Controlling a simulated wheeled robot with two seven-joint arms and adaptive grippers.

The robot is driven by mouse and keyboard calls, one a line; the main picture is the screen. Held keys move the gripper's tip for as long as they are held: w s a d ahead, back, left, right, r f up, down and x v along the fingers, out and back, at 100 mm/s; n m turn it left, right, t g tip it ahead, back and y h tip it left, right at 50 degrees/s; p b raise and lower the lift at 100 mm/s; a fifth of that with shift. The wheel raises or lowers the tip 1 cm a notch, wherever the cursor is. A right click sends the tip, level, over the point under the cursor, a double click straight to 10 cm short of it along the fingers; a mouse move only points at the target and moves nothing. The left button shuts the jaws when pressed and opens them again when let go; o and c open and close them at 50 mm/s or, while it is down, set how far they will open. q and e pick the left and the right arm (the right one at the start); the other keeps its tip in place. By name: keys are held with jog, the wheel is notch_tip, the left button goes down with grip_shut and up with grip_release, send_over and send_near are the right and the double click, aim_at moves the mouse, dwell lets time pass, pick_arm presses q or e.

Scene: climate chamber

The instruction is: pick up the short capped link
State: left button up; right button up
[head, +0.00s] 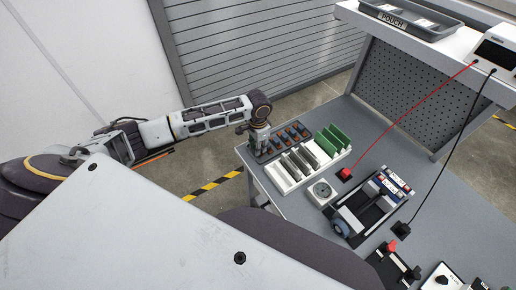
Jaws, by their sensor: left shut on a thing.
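My left gripper (261,144) points down at the left end of a dark tray (270,154) near the table's left corner. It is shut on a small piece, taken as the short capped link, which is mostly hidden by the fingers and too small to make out. Several orange-brown capped pieces (292,132) sit in rows in the same tray, just right of the gripper. I cannot tell whether the held piece is clear of the tray. My right gripper is not in view.
A white rack (285,184) with grey and green boards (333,138) stands close in front of the tray. A white block with a round disc (322,190), a grey fixture (368,208) and red and black leads lie further right. A pegboard (410,90) and shelf rise behind.

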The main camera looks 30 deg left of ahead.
pick_arm(q)
notch_tip(320, 180, up, 8)
jog(key=shift+r, duration=0.25)
dwell(0.8)
jog(key=shift+d+r, duration=0.1)
dwell(0.6)
